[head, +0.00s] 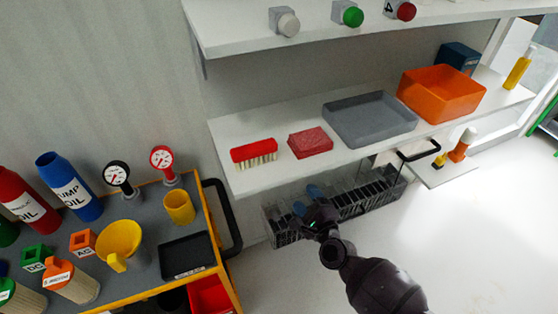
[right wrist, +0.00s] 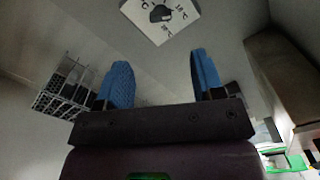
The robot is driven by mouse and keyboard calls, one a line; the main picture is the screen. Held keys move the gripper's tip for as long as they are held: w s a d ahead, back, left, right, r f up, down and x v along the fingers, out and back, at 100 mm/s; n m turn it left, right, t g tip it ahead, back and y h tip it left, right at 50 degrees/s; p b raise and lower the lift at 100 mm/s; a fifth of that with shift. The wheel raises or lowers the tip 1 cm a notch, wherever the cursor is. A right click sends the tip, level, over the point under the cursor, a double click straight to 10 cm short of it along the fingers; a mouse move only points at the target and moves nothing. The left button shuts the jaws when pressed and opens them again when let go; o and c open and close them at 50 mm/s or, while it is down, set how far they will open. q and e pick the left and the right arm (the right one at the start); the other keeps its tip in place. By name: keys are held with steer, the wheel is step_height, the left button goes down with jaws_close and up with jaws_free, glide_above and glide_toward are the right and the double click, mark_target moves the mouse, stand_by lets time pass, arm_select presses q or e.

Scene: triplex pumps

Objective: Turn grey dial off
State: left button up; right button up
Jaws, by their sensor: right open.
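The grey dial (head: 287,23) is a round pale knob on a small grey box, on the top shelf at the upper middle of the head view. A green dial (head: 352,16) and a red dial (head: 404,11) sit to its right on the same shelf. My right gripper (head: 307,199) is open, with blue fingertips, well below the grey dial and apart from it. Its fingers (right wrist: 158,82) stand apart with nothing between them in the right wrist view. My left gripper is not in view.
The middle shelf (head: 235,130) holds a red brush, a red block, a grey tray (head: 368,119) and an orange bin. A wire basket (head: 345,205) is beside my right gripper. A cart with gauges and bottles stands left. A white panel (right wrist: 160,18) shows temperature marks.

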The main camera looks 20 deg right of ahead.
arm_select(q)
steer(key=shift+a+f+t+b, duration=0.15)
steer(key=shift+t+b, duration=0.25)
steer(key=shift+b, duration=0.5)
arm_select(e)
steer(key=w, duration=1.1)
steer(key=shift+a, duration=0.15)
steer(key=shift+c, duration=0.2)
steer(key=c, duration=0.9)
steer(key=shift+r, duration=0.1)
